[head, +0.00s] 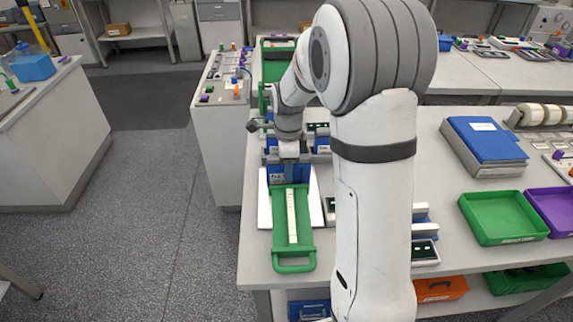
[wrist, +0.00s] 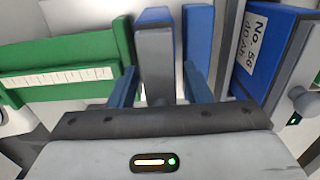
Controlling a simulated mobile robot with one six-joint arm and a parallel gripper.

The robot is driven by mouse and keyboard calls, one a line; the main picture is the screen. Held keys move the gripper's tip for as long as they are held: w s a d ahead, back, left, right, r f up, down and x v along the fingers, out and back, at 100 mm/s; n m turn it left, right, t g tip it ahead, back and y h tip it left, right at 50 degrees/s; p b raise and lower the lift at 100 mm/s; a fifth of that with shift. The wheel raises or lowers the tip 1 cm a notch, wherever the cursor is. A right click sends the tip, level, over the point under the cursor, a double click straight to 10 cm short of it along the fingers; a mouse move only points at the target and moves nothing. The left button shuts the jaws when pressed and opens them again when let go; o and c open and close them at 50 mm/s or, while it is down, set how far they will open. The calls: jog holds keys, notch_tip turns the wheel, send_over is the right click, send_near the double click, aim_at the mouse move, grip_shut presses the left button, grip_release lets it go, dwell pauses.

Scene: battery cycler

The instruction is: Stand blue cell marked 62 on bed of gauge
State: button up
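My gripper (head: 289,156) points down over blue blocks at the near end of the bench row. In the wrist view its two fingers (wrist: 161,88) stand apart, with a blue-and-grey block (wrist: 154,60) between them. A gap shows on that block's right side, and its number is hidden. A blue cell (wrist: 262,45) on the right reads "No. 56, 40 Ah". I cannot pick out the cell marked 62 or the gauge bed for certain.
A green handled frame with a white scale (head: 293,262) lies in front of the blocks; it also shows in the wrist view (wrist: 80,50). A white plate (head: 265,212) lies beneath. Green (head: 502,239) and purple (head: 556,232) trays are at right. My arm hides the bench middle.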

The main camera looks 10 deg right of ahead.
jog(key=shift+r, duration=0.1)
notch_tip(320, 180, up, 12)
jog(key=shift+f, duration=0.15)
jog(key=shift+s+r, duration=0.1)
jog(key=shift+r, duration=0.1)
jog(key=s+f+n+t, duration=0.1)
jog(key=s+n+t, duration=0.1)
jog(key=s+n, duration=1.8)
jog(key=s, duration=0.2)
jog(key=shift+s+a+f+t, duration=0.2)
jog(key=shift+s+f+t, duration=0.1)
jog(key=shift+s+t, duration=0.1)
jog(key=shift+c, duration=0.2)
